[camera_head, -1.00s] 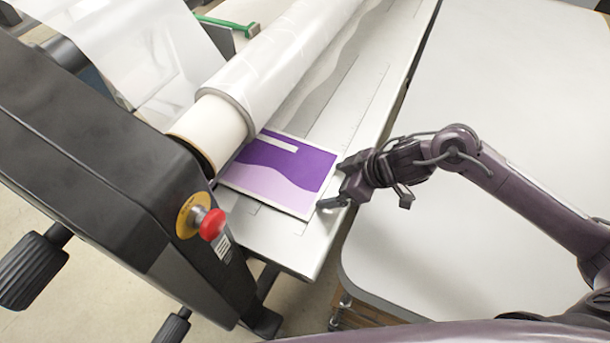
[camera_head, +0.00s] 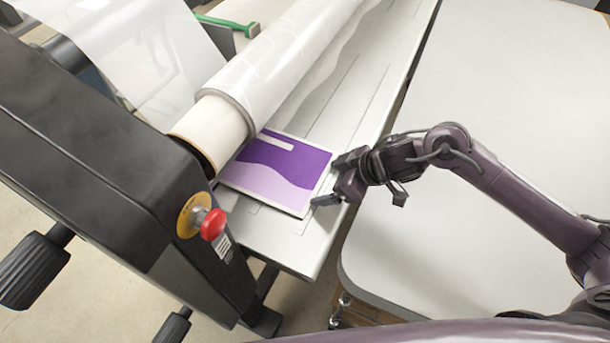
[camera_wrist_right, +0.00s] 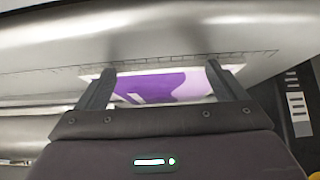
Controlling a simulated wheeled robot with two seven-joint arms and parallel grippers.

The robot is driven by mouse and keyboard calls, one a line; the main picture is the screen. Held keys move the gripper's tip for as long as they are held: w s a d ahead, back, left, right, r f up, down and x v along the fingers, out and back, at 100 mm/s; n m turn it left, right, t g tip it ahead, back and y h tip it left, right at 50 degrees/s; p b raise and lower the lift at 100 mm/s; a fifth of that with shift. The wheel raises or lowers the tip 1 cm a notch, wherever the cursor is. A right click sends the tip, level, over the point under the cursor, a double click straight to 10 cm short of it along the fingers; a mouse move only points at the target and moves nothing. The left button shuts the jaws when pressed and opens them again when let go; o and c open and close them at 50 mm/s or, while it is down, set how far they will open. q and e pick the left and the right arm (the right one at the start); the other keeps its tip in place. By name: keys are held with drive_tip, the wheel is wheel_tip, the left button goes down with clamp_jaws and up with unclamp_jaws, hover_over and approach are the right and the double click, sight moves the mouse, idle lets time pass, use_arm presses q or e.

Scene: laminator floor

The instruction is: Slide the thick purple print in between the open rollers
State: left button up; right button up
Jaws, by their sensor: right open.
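The thick purple print (camera_head: 277,172), two shades of purple with a white bar and pale edges, lies flat on the laminator's feed table (camera_head: 290,244). Its far left edge reaches in beneath the big white roller (camera_head: 220,118), which hides where it ends. My right gripper (camera_head: 328,182) is open at the print's near right edge, its fingers apart along that edge. In the right wrist view the print (camera_wrist_right: 165,87) shows between the two open fingers (camera_wrist_right: 160,85). I cannot tell whether the fingers touch it. My left gripper is not in view.
The black laminator end housing (camera_head: 95,170) stands at the left, with a red stop button (camera_head: 213,224) on its side. A pale table (camera_head: 480,150) with a clear top fills the right. A green-handled tool (camera_head: 228,24) lies behind the roller.

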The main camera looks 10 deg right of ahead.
drive_tip(key=shift+s+d+p, duration=0.3)
drive_tip(key=shift+d+p, duration=0.05)
drive_tip(key=shift+d, duration=0.15)
idle(0.5)
drive_tip(key=r+p, duration=0.2)
drive_tip(key=d+r+p, duration=0.1)
drive_tip(key=r+p, duration=0.1)
drive_tip(key=s+r+p, duration=0.1)
drive_tip(key=r+p, duration=0.1)
drive_tip(key=p, duration=0.1)
drive_tip(key=shift+s+d, duration=0.1)
drive_tip(key=shift+d, duration=0.2)
idle(0.3)
drive_tip(key=shift+f, duration=0.1)
idle(0.4)
